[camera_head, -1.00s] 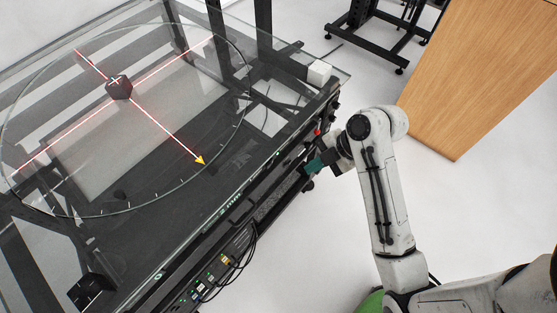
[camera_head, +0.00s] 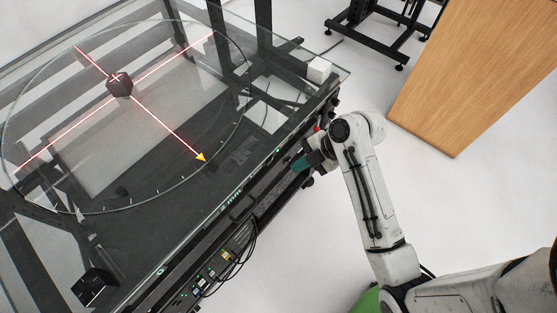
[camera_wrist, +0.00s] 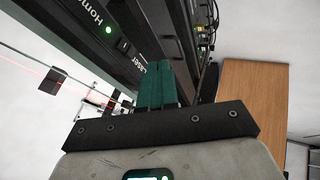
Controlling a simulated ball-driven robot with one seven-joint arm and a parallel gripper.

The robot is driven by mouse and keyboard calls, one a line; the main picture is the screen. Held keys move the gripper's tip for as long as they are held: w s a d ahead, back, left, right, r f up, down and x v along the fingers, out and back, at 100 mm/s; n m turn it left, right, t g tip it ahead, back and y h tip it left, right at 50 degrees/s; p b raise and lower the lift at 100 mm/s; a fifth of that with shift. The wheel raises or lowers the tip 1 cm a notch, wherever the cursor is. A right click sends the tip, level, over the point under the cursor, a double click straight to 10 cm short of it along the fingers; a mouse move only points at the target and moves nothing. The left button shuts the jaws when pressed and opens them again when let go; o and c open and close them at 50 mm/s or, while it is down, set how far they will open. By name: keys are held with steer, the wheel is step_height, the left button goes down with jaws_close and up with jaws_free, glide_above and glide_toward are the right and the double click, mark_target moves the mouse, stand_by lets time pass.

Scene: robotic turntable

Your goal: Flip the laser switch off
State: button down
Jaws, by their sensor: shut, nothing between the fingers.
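The laser is lit: red lines (camera_head: 165,130) cross on the round glass disc (camera_head: 232,128) at a small dark block (camera_head: 119,85). In the wrist view, a black front panel (camera_wrist: 135,42) bears the words "Home" and "Laser" (camera_wrist: 137,77). The fingers of my gripper (camera_wrist: 158,82), dark green, are shut and empty, with their tips right by the Laser label. The laser switch itself cannot be made out; the fingers may hide it. In the head view my gripper (camera_head: 299,164) is at the table's front edge; whether it touches the panel cannot be told.
Cables (camera_head: 237,257) hang from the panel's lower left part. A white cube (camera_head: 319,69) lies on the glass corner. A wooden table (camera_head: 468,70) stands at right, with open floor before it.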

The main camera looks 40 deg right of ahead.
mark_target(268, 165)
steer(key=w+a+f+p, duration=0.1)
steer(key=w+a+f, duration=0.1)
steer(key=w, duration=0.4)
steer(key=shift+a+f, duration=0.15)
steer(key=shift+f, duration=0.7)
steer(key=shift+w+a+m+t+h, duration=0.15)
steer(key=shift+w+m+t+h, duration=0.1)
steer(key=shift+m, duration=0.3)
steer(key=shift+w+a+m+t+h, duration=0.15)
steer(key=shift+m+h, duration=0.1)
steer(key=shift+m, duration=0.3)
steer(key=shift+a+r, duration=0.1)
steer(key=shift+a+p, duration=0.4)
steer(key=shift+a, duration=0.45)
